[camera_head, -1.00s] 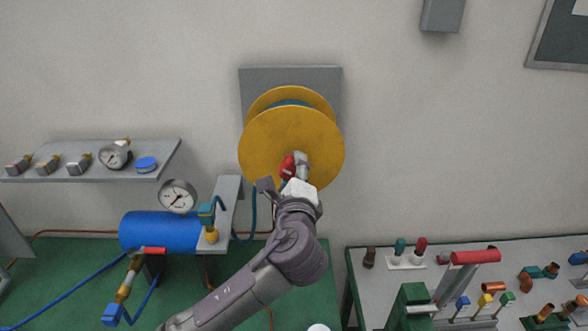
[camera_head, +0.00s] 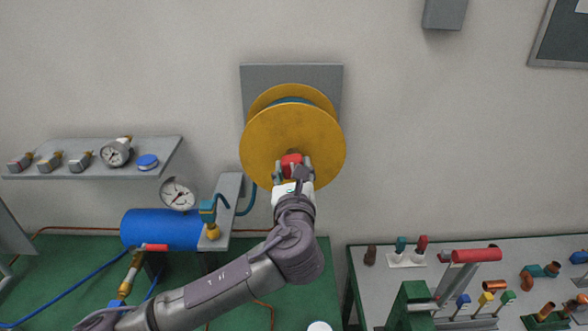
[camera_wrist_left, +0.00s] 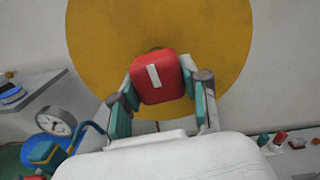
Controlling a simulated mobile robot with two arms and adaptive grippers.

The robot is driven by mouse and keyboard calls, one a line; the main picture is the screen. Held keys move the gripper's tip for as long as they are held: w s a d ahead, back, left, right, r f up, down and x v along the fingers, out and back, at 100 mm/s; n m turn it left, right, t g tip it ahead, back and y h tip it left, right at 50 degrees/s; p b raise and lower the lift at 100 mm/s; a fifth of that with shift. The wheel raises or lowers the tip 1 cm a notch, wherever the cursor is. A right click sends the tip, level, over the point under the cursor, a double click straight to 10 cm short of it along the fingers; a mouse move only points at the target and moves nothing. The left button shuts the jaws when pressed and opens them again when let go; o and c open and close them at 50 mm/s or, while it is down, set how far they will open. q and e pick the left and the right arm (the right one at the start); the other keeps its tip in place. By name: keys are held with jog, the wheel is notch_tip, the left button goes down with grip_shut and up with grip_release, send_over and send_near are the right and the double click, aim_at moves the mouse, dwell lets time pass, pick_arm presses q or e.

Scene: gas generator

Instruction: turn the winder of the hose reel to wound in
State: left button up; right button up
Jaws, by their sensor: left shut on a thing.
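The hose reel (camera_head: 270,135) has two yellow discs with blue hose between them, on a grey plate on the wall. Its winder, a red knob with a white stripe (camera_wrist_left: 158,78), sits low in front of the yellow front disc (camera_wrist_left: 95,40). It also shows as the red knob (camera_head: 291,162) in the head view. My left gripper (camera_head: 293,172) is at the knob, with its fingers on either side and shut on it; the left wrist view shows both fingers (camera_wrist_left: 158,95).
A wall shelf (camera_head: 165,160) with gauges and fittings is at left. Below it are a blue tank (camera_head: 160,230) and a round gauge (camera_head: 178,193) on the green bench (camera_head: 70,270). A grey table (camera_head: 400,275) with several fittings is at right.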

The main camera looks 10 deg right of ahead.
pick_arm(q)
jog(key=shift+f+m, duration=0.2)
jog(key=shift+m, duration=0.6)
jog(key=o, duration=1.1)
jog(key=shift+o, duration=0.2)
jog(key=shift+r, duration=0.1)
jog(key=v, duration=1.2)
jog(key=shift+s, duration=0.1)
